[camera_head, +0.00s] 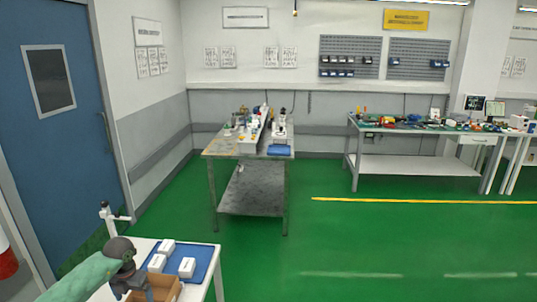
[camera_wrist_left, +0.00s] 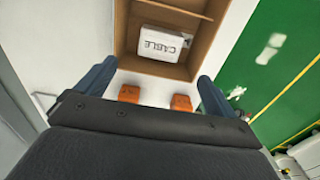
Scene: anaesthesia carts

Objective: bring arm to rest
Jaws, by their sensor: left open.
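My left arm comes in at the bottom left of the head view, over a white table (camera_head: 205,252). My left gripper (camera_head: 140,284) is low beside an open cardboard box (camera_head: 168,290), and its fingers are hard to make out there. In the left wrist view the gripper (camera_wrist_left: 155,78) has its two blue-grey fingers wide apart, with nothing held between them. The cardboard box (camera_wrist_left: 200,72) lies just beyond the fingertips. A white box marked CABLE (camera_wrist_left: 163,44) lies in one compartment of it. My right gripper is in neither view.
Several white boxes (camera_head: 187,267) rest on a blue mat (camera_head: 208,257) beside the cardboard box. Two orange blocks (camera_wrist_left: 129,93) show between the fingers in the wrist view. A blue door (camera_head: 70,150) stands at left. Open green floor (camera_head: 330,250) lies right of the table.

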